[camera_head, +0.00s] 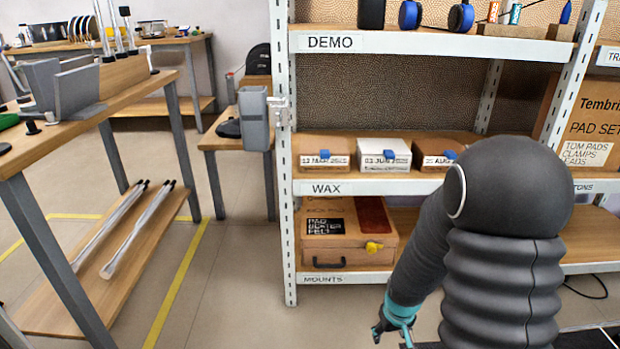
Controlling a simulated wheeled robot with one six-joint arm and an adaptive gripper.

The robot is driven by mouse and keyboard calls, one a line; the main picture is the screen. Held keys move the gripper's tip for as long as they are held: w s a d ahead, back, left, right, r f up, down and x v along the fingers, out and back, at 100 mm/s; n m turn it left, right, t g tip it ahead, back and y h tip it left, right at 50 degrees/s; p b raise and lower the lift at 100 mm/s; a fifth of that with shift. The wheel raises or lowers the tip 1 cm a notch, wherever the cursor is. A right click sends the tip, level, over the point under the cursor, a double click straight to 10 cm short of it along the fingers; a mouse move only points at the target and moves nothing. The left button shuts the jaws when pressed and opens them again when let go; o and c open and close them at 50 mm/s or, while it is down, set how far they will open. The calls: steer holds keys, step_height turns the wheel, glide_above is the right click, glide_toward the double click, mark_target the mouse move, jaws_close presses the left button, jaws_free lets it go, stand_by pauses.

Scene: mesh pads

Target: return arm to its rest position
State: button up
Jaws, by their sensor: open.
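My arm is at the right of the head view, with its dark grey, ribbed links bent over and the forearm hanging down to the left. My gripper (394,328) is at the bottom edge, below and in front of the shelf rack, with a teal band above dark fingers. It points down and its fingers are small and partly cut by the frame's edge. I see nothing held in it.
A white metal rack (391,185) stands ahead with DEMO, WAX and MOUNTS shelves, holding small boxes (384,155) and a brown case (330,248). Wooden workbenches (115,85) stand at left. Clear floor (235,270) with yellow lines lies between bench and rack.

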steer(key=s+a+r+t+p, duration=0.1)
steer(key=s+r, duration=0.5)
steer(key=r, duration=0.6)
steer(key=s+a+r+m+t+p, duration=0.1)
steer(key=s+r+p, duration=0.3)
steer(key=r, duration=0.9)
steer(key=s+a+r+m+t+p, duration=0.1)
steer(key=s+a+r+p, duration=0.1)
steer(key=s+r, duration=0.6)
step_height(320, 180, up, 4)
steer(key=shift+r+t+p, duration=0.15)
steer(key=shift+t+p, duration=0.15)
steer(key=shift+p, duration=0.05)
steer(key=shift+s+a, duration=0.1)
steer(key=shift+c, duration=0.3)
